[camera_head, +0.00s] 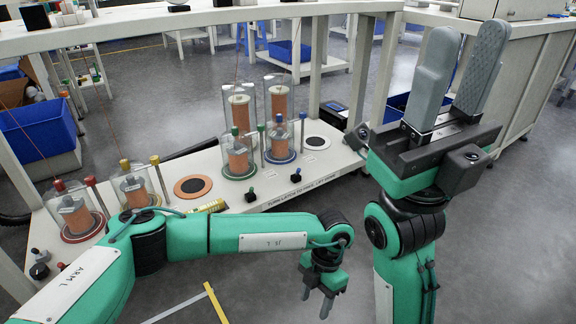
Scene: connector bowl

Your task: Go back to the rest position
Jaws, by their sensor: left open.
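My left arm reaches in from the left along the front of the low white shelf (330,165). Its gripper (317,299) hangs pointing down over the grey floor, to the front of the shelf. Its two small fingers are apart, with nothing seen between them. My right gripper (468,42) is raised at the upper right, its two grey fingers pointing up. They stand apart with nothing between them. Both grippers are clear of the objects on the shelf.
The shelf holds several glass jars with copper-coloured coils, such as a tall one (277,95) and one on a red base (77,215). A blue bin (38,125) stands at left. A yellow bar (215,302) lies low in front. Floor at centre right is clear.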

